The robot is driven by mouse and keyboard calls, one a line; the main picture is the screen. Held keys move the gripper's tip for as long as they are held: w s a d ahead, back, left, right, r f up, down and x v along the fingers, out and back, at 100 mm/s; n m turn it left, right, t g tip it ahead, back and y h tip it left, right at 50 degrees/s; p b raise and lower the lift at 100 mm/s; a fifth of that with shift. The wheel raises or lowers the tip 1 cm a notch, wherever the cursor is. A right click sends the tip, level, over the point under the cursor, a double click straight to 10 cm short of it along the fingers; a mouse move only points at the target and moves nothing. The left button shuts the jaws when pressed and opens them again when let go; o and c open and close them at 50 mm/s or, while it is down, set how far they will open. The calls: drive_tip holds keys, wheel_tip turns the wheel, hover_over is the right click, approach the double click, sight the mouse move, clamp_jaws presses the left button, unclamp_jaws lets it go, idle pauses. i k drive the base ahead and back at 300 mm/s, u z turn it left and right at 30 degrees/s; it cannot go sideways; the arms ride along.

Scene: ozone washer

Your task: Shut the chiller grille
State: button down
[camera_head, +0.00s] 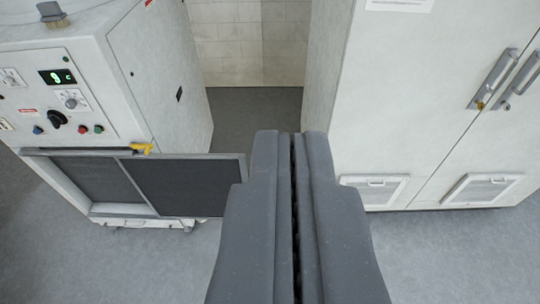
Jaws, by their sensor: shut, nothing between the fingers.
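The chiller is the white cabinet (165,75) on the left, with a control panel on its front. Its dark mesh grille (185,186) is low on the front and stands open, its right part reaching out past the cabinet's right edge. A second dark mesh area (88,180) shows to its left in the lower front. A yellow piece (141,148) sits at the grille's top edge. My gripper (291,137) is shut and empty, in the middle of the view, to the right of the grille's free end. It appears apart from the grille, though the depth between them is hard to tell.
A tall white cabinet (440,110) with metal handles and low vents stands on the right. Grey floor (255,115) shows in the gap between the cabinets, back to a tiled wall (235,45). A brush-like object (52,14) lies on top of the chiller.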

sight(189, 186)
drive_tip(key=u, duration=0.35)
drive_tip(key=i, duration=1.2)
drive_tip(key=u, duration=0.75)
